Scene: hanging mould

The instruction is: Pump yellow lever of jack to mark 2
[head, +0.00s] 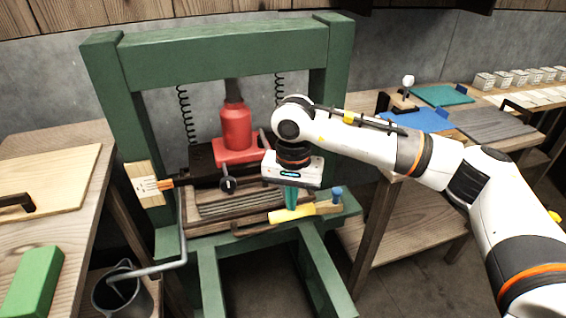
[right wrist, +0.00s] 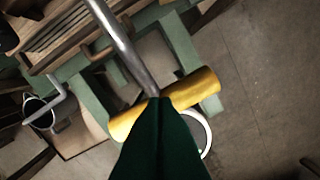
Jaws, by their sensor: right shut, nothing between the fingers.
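The red jack (head: 236,135) stands inside the green press frame (head: 215,50). Its yellow lever (head: 312,211) lies low at the front right, nearly level. The yellow grip also shows in the right wrist view (right wrist: 196,90), with a steel rod (right wrist: 125,45) by it. My right gripper (head: 291,207) is shut and empty, pointing down at the yellow lever. Its fingertips (right wrist: 160,100) overlap the grip in view; I cannot tell if they touch. A pale mark plate (head: 147,184) with an orange pointer (head: 166,183) is on the left post; its numbers are too small to read.
A bent grey rod (head: 183,225) reaches down to a bucket (head: 122,292) at the left. A green block (head: 33,280) lies on the left bench. A blue-topped peg (head: 337,194) stands by the lever. The right bench holds boards and several small boxes.

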